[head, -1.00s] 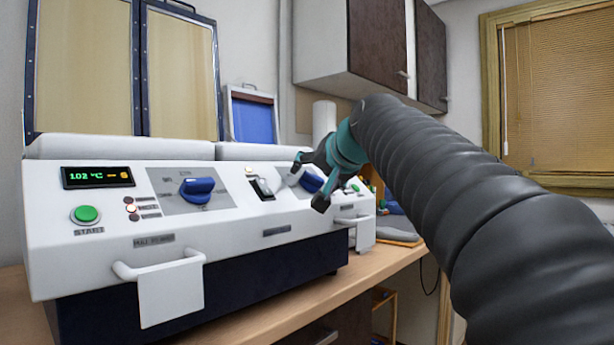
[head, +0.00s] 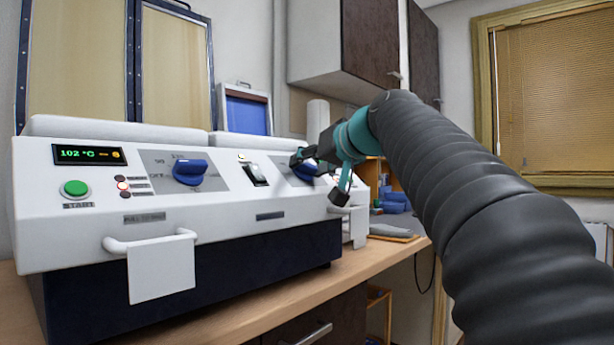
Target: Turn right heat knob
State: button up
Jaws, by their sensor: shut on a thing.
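The white forming machine stands on the wooden bench, with its sloped control panel (head: 215,190) facing me. The right heat knob (head: 305,172) is blue and sits near the panel's right end. My gripper (head: 318,178) is shut on this knob, and its fingers hide most of it. The knob's exact angle cannot be seen. The left heat knob (head: 190,172) is blue and uncovered. A display (head: 89,154) at the left of the panel reads 102 °C.
A green start button (head: 75,188) and a rocker switch (head: 254,174) are on the panel. A white handle (head: 150,243) juts out at the front. Blue items (head: 396,202) and a grey pad (head: 393,231) lie right of the machine. A wall cabinet (head: 345,50) hangs above.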

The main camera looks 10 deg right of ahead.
jog(key=n+y, duration=0.1)
jog(key=n+b, duration=0.1)
jog(key=n, duration=0.1)
jog(key=shift+d+f+y, duration=0.15)
jog(key=shift+f+y, duration=0.05)
jog(key=shift+y, duration=0.2)
jog(key=shift+r+n+g+y+b, duration=0.15)
jog(key=shift+n+g+y, duration=0.3)
jog(key=shift+n, duration=0.45)
jog(key=shift+n+g+y+b, duration=0.3)
jog(key=shift+n+y, duration=0.25)
jog(key=shift+n, duration=0.35)
jog(key=o, duration=1.2)
jog(key=shift+c, duration=0.2)
jog(key=v, duration=1.2)
jog(key=shift+w, duration=0.1)
